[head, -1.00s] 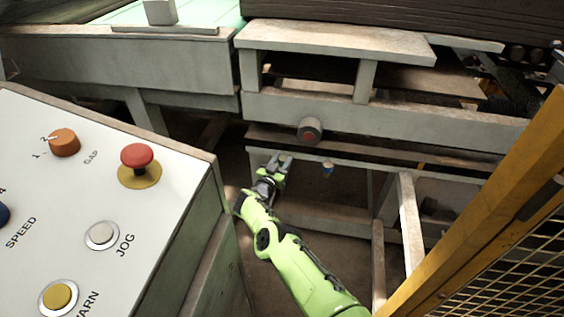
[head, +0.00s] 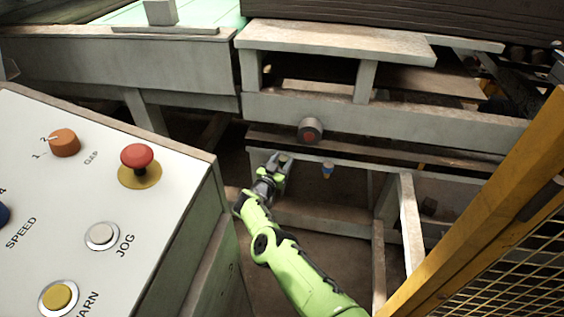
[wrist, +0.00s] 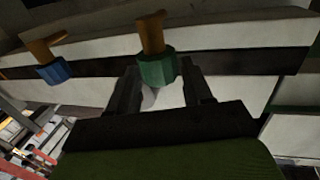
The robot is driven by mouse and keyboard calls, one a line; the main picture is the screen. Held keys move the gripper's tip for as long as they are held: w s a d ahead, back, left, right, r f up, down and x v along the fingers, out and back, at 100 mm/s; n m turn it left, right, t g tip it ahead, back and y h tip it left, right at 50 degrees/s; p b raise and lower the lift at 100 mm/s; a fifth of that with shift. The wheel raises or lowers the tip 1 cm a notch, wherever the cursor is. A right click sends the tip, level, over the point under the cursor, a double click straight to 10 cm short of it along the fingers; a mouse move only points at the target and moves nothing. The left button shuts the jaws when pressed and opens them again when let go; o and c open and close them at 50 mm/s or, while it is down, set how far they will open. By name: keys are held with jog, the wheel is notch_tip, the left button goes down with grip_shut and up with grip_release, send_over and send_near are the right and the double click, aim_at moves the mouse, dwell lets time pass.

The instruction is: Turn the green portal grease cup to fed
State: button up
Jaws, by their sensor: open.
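The green grease cup (wrist: 158,70) shows in the wrist view, with a brass-coloured stem (wrist: 151,32) above it. My gripper (wrist: 160,82) is open, with one finger on each side of the picture around the cup's lower part; I cannot tell whether either touches it. In the head view my gripper (head: 278,160) is below the machine's beam, at the end of my green arm, and the green cup cannot be made out there. A blue cup (wrist: 54,72) on a similar stem is to the left in the wrist view. It also shows in the head view (head: 327,170), right of my gripper.
A grey beam (head: 400,122) with a dark red-centred round knob (head: 310,131) runs above my gripper. A control panel (head: 75,200) with knobs and buttons stands at the left. A yellow mesh guard (head: 480,220) is at the right.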

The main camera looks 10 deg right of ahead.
aim_at(282, 161)
notch_tip(282, 161, up, 10)
jog(key=p, duration=0.7)
jog(key=shift+r, duration=0.1)
jog(key=shift+o, duration=0.5)
